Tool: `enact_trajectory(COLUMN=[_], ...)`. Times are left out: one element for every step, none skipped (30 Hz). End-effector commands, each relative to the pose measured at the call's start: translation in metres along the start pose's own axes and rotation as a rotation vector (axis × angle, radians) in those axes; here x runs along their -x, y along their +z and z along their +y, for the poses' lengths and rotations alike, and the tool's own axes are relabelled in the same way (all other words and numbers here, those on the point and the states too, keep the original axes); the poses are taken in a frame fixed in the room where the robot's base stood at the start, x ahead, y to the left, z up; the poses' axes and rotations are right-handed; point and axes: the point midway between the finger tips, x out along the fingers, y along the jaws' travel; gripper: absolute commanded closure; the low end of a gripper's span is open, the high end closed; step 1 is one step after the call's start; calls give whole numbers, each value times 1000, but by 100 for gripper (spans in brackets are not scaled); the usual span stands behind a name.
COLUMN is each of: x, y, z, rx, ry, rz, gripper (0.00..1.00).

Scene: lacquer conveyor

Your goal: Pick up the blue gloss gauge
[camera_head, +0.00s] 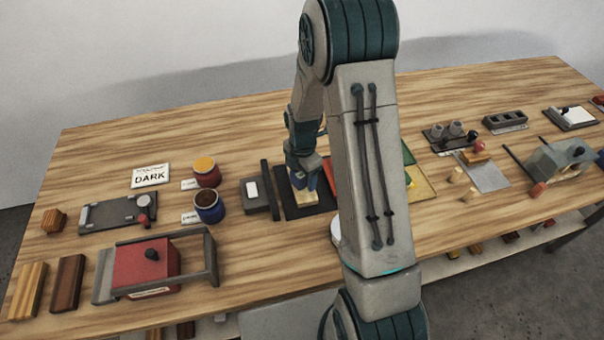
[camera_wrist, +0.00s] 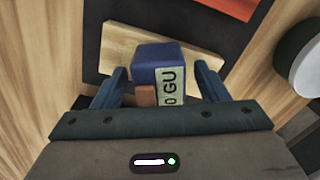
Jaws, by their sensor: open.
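The blue gauge (camera_wrist: 157,56) is a dark blue block in the wrist view, with a pale label reading "0 GU" and a small brown patch beside it. It rests on or just above a light wooden block (camera_wrist: 196,60) on a black mat (camera_wrist: 110,15). My gripper (camera_wrist: 163,82) is open, with one finger on each side of the gauge. I cannot tell whether the fingers touch it. In the head view my gripper (camera_head: 303,178) is low over the black mat, by the wooden block (camera_head: 304,198); the gauge is mostly hidden there.
A dark upright bar (camera_head: 265,184) and a grey box (camera_head: 254,195) stand just left of the mat. Two jars, yellow-topped (camera_head: 206,172) and blue (camera_head: 209,207), are further left. A red block in a frame (camera_head: 146,266) is front left.

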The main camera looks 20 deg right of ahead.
Motion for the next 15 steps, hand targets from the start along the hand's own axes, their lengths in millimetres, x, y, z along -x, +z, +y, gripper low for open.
enact_trajectory(x=[-2,-2,-3,-3,-3,-3,-3,-3,-3,-3,-3,-3,-3,-2,-2], y=[0,0,0,0,0,0,0,0,0,0,0,0,0,0,0], z=[0,0,0,0,0,0,0,0,0,0,0,0,0,0,0], rx=[0,0,0,0,0,0,0,0,0,0,0,0,0,0,-1], ry=[0,0,1,1,1,1,1,1,1,1,1,1,1,1,1], rz=[0,0,0,0,0,0,0,0,0,0,0,0,0,0,0], gripper=[33,33,33,33,33,33,33,33,44,52,61,72,80,88,90])
